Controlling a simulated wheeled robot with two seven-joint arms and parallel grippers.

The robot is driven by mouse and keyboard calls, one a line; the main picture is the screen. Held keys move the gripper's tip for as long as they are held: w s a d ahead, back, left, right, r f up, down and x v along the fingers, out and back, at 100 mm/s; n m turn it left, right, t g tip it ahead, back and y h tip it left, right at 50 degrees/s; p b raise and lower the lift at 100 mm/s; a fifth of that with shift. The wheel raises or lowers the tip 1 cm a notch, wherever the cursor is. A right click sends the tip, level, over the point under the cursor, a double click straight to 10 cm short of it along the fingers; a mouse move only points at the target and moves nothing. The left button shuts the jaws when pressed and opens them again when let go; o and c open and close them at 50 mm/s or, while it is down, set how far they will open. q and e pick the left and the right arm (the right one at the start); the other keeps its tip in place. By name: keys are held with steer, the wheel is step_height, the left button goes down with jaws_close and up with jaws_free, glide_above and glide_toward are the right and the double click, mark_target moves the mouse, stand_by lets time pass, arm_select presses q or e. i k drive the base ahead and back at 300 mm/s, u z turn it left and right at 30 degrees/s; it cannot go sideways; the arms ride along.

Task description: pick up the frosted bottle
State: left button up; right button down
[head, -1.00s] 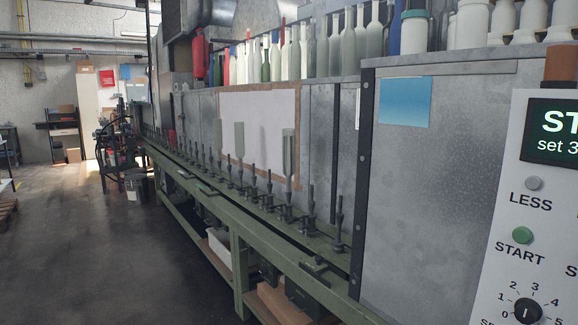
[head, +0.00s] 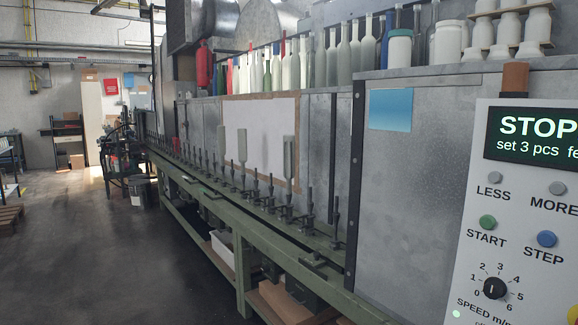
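Pale, greyish see-through bottles stand upside down on the row of spindles, neck down. One bottle (head: 289,157) is on the nearer part of the row, another bottle (head: 242,146) is farther along, and a fainter one (head: 222,139) is farther left. I cannot tell for sure which of them is the frosted one. The nearest spindles (head: 335,220) are bare. Neither of my grippers is in view.
A green conveyor frame (head: 240,245) runs along the grey metal machine. A control panel (head: 500,205) reading STOP stands at the right. Several bottles (head: 345,55) line the machine's top. Open floor (head: 100,260) lies to the left.

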mark_target(288, 141)
steer(key=u, duration=0.75)
steer(key=i, duration=2.6)
steer(key=z, duration=0.75)
